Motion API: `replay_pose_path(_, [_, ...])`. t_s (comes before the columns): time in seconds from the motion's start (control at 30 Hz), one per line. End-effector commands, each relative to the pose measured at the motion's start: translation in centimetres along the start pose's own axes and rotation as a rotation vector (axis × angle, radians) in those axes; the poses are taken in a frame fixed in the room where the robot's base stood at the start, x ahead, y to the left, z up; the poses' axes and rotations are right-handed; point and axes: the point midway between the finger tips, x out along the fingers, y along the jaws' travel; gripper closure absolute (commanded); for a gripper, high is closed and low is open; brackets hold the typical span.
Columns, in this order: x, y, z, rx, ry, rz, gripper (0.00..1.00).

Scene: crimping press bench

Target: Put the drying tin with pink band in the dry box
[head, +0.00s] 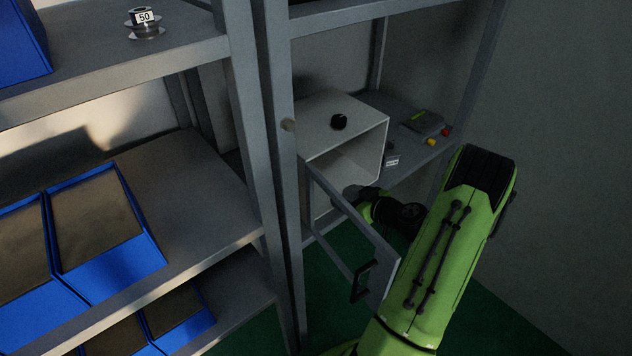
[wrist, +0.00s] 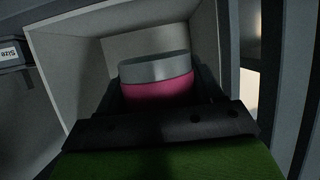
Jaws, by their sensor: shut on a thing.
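The drying tin with pink band (wrist: 157,82) is a round grey tin with a wide pink band, in the middle of the wrist view. My gripper (wrist: 160,98) is shut on it, with dark fingers on either side. The dry box (head: 345,117) is a pale box on the shelf in the head view, with its framed door (head: 352,228) swung open toward me. In the wrist view the tin is at the open mouth of the dry box (wrist: 75,38), with box walls around it. I cannot tell whether the tin touches the box floor. In the head view my arm mostly hides the gripper.
A small dark device (head: 423,122) and red and yellow pieces lie right of the box. A rack post (head: 277,150) stands close left. Blue bins (head: 105,225) fill the left shelves. A spool marked 50 (head: 145,24) is upper left.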

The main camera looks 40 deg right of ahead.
Motion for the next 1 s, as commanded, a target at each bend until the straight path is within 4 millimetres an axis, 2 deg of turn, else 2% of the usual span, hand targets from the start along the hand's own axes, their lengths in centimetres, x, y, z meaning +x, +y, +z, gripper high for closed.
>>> replay_pose_path(0.03, [1.5,-0.2,-0.9,-0.006,0.002,-0.007,0.67])
replay_pose_path(0.2, [6.2,-0.1,-2.9,-0.005,0.002,-0.005,0.67])
replay_pose_path(0.53, [13.0,-0.1,-5.6,-0.001,0.003,-0.003,0.67])
replay_pose_path(0.6, [13.3,0.0,-3.8,0.006,-0.002,0.0,0.67])
replay_pose_path(0.73, [13.8,0.0,-2.3,0.004,-0.001,0.0,0.67])
replay_pose_path(0.9, [15.0,0.0,0.7,0.004,-0.001,0.0,0.67])
replay_pose_path(1.0, [15.7,0.0,1.0,0.001,0.001,0.001,0.67])
